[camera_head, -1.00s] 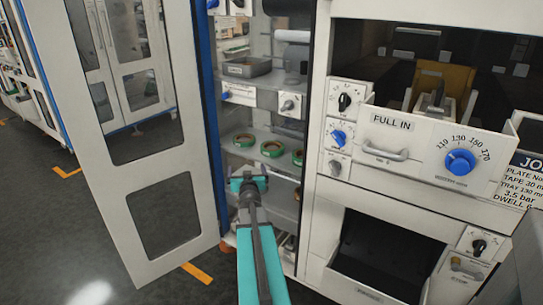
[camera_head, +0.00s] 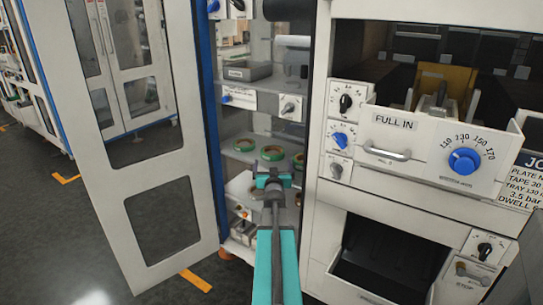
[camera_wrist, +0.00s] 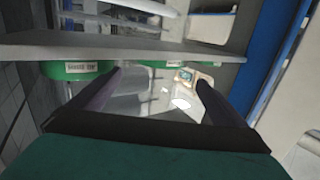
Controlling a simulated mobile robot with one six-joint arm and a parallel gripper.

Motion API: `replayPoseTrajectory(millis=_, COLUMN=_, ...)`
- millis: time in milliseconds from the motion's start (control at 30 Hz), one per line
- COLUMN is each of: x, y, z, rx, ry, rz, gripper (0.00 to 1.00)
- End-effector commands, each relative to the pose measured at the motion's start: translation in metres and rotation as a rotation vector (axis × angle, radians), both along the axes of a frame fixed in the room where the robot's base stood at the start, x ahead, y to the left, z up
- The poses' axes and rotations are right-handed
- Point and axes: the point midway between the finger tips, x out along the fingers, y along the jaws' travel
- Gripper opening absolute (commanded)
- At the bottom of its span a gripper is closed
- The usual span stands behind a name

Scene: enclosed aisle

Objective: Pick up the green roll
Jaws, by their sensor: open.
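One labelled green roll (camera_wrist: 76,70) shows left of the fingers. Another green roll (camera_wrist: 168,63) is partly visible beyond the fingertips.
The shelf (camera_wrist: 60,43) runs across the wrist view close to the fingers. The open cabinet door (camera_head: 130,150) stands at left. A machine with a drawer (camera_head: 390,135) is close at right. A grey tray (camera_head: 247,71) sits on the shelf above.

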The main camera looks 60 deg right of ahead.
Motion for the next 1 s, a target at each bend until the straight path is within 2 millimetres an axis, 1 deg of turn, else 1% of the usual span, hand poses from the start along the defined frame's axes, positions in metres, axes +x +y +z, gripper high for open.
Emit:
replayPoseTrajectory(millis=167, x=0.006, y=-0.009, z=-0.001, rx=0.0, ry=0.0, rz=0.0, gripper=0.96)
replayPoseTrajectory(millis=1000, x=0.043, y=-0.067, z=-0.004, rx=0.001, ry=0.001, rz=-0.001, gripper=0.96)
